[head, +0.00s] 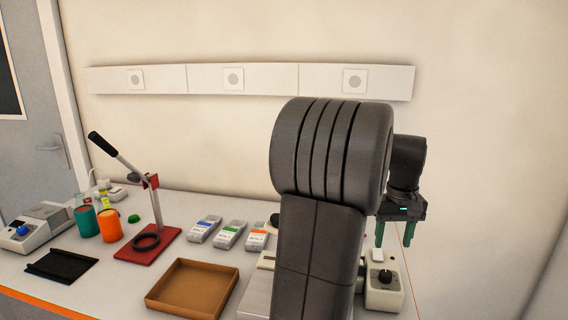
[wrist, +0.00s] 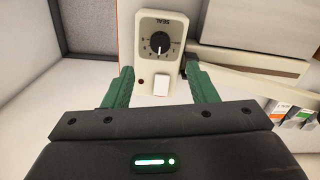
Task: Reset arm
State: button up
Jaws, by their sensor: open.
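My gripper (head: 396,234) is raised at the right of the head view, above a beige device with a black dial (head: 384,281). Its green fingers are apart, with nothing between them. In the wrist view my gripper (wrist: 160,88) points toward the same device (wrist: 161,28), whose dial panel is marked SEAL. A white block or button (wrist: 161,87) shows between the fingertips, beyond them. My arm hides part of the bench in the head view.
A wall strip (head: 249,79) runs behind. The bench ends near the device's right side.

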aim_at(386, 273)
notch_tip(386, 273, down, 10)
dwell(0.4)
jog(key=shift+r, duration=0.15)
